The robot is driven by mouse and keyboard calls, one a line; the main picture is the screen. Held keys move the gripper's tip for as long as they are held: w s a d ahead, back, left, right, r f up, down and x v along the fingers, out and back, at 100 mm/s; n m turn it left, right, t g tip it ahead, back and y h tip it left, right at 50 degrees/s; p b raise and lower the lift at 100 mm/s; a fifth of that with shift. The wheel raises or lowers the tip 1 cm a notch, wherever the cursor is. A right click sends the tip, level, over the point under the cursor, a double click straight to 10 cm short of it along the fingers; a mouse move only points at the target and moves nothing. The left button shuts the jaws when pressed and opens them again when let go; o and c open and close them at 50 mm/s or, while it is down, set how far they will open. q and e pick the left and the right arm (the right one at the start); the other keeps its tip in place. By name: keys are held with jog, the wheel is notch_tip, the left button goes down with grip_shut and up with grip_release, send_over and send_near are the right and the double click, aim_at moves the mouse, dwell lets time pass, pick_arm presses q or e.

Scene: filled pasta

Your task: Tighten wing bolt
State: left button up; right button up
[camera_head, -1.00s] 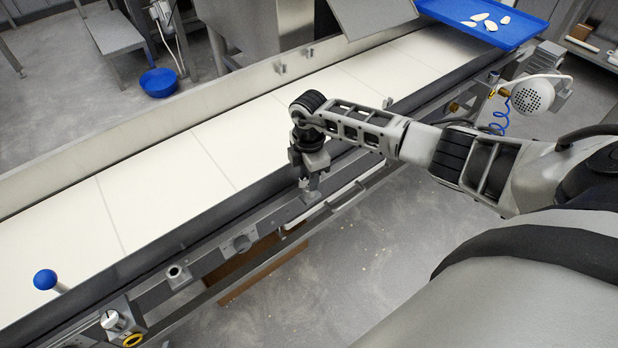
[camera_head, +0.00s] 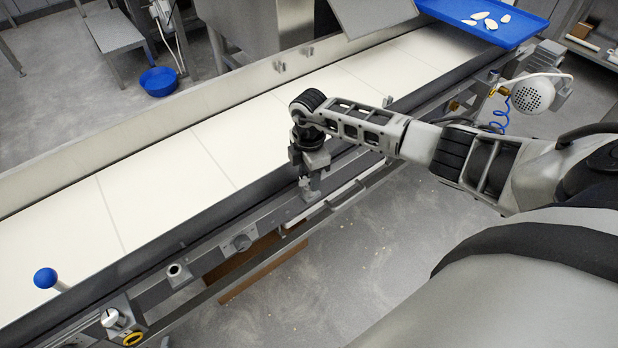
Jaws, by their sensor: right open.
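My right gripper (camera_head: 309,186) points down at the near side rail of the conveyor, at the middle of the view. It is open. The wing bolt cannot be made out clearly; the gripper and wrist cover the spot on the rail below them. My left gripper is not in view.
The pale conveyor belt (camera_head: 160,178) runs diagonally behind the rail. A blue-ball lever (camera_head: 46,278) stands at the lower left. A blue tray (camera_head: 530,27) with several pale pieces is at the far right end.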

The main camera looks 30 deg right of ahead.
jog(key=shift+w, duration=0.1)
notch_tip(320, 180, up, 3)
jog(key=shift+f+p, duration=0.2)
jog(key=shift+p, duration=1)
notch_tip(320, 180, up, 2)
jog(key=shift+p, duration=0.95)
jog(key=shift+r+p, duration=0.95)
jog(key=shift+r, duration=0.25)
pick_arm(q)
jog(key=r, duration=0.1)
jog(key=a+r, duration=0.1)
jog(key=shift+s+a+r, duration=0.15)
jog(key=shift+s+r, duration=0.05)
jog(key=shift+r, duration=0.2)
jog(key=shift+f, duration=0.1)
